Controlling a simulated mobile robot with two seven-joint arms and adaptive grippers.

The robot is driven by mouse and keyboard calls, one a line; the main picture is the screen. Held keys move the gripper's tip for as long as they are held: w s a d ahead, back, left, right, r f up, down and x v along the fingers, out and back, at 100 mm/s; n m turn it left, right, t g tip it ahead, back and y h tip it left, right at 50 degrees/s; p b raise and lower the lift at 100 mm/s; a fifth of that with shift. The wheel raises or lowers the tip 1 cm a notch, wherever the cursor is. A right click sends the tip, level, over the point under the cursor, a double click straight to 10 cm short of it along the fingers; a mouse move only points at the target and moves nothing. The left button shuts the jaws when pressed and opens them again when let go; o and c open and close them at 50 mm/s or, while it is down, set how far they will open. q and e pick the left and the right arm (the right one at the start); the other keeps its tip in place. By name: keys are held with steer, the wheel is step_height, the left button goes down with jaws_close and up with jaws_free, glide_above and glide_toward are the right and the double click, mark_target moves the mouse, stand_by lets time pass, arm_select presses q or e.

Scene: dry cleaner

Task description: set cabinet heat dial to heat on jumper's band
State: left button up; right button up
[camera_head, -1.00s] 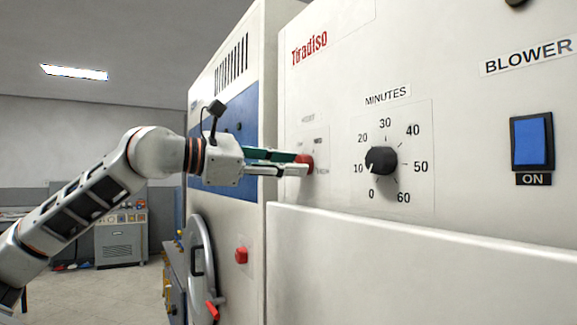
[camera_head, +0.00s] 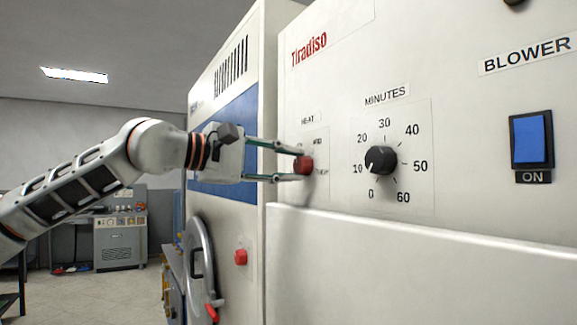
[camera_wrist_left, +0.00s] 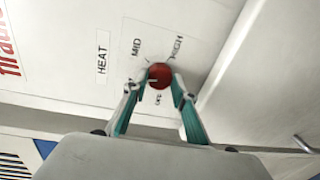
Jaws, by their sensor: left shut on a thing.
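The heat dial (camera_head: 304,165) is a small red round knob on the white cabinet panel (camera_head: 335,215), below a HEAT label. It also shows in the left wrist view (camera_wrist_left: 160,75), with MID and HIGH printed beyond it and a smaller label, hard to read, on its near side. A pale mark shows toward the left of the knob there; I cannot tell its exact setting. My left gripper (camera_head: 302,163) is shut on the heat dial, one finger above and one below in the head view. No jumper shows. My right gripper is out of view.
A black MINUTES dial (camera_head: 381,160) sits just right of the heat dial. A blue BLOWER switch (camera_head: 532,140) is farther right. A ledge (camera_head: 420,240) juts out below the dials. A neighbouring machine with a red button (camera_head: 241,257) stands to the left.

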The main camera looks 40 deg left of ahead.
arm_select(q)
steer(key=m, duration=0.5)
steer(key=shift+d+m+t+y+b, duration=0.1)
steer(key=shift+m+t+y+b, duration=0.3)
steer(key=shift+m, duration=1.4)
steer(key=shift+f, duration=0.1)
steer(key=o, duration=1.1)
steer(key=shift+s, duration=0.15)
